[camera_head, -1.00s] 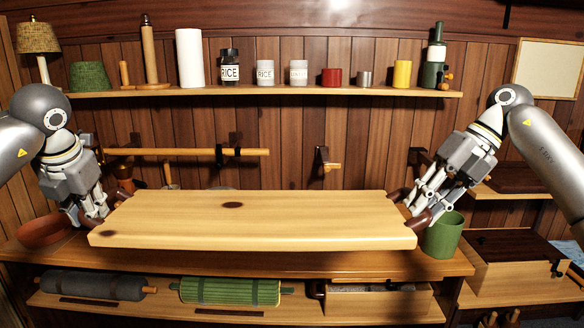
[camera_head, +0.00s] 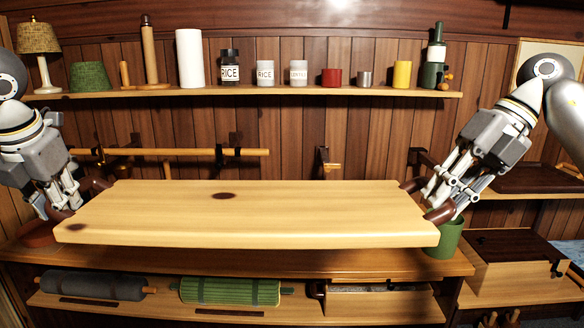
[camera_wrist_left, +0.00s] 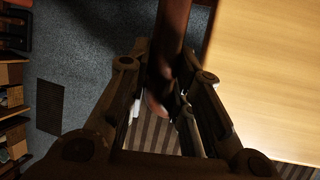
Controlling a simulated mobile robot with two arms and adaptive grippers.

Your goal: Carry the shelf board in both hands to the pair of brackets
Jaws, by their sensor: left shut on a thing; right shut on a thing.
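The pale wooden shelf board (camera_head: 260,210) is held level in front of me, with a brown handle at each end and a dark knot on top. My left gripper (camera_head: 80,195) is shut on the left handle; in the left wrist view the brown handle (camera_wrist_left: 172,45) passes between the fingers beside the board (camera_wrist_left: 268,85). My right gripper (camera_head: 435,200) is shut on the right handle. Dark brackets show on the wall behind, one at the middle (camera_head: 323,160) and one farther right (camera_head: 420,157); which form the pair I cannot tell. The board hides the wall below them.
A long upper shelf (camera_head: 290,91) carries jars, cups, a bottle and a lamp. A wooden rail (camera_head: 180,152) runs along the wall at left. Below the board is a counter (camera_head: 300,262), with a green pot (camera_head: 447,238) near my right gripper. Rolled mats lie on the lower shelf.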

